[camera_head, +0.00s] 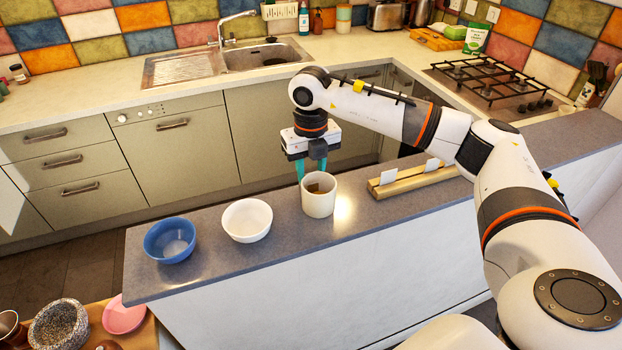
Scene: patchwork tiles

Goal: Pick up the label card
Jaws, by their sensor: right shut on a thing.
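My right gripper (311,172) points down at the cream cup (318,205), left of the holder and apart from both cards. Its teal fingers meet the cup's rim at the back left, and it looks shut on the cup's wall. The cup hides part of the fingertips. The cup stands upright and shows something brownish inside. My left gripper is not in view.
A white bowl (247,220) and a blue bowl (170,240) stand left of the cup on the grey counter (215,265). My right arm spans over the counter behind and above the holder. The counter between the cup and holder is clear.

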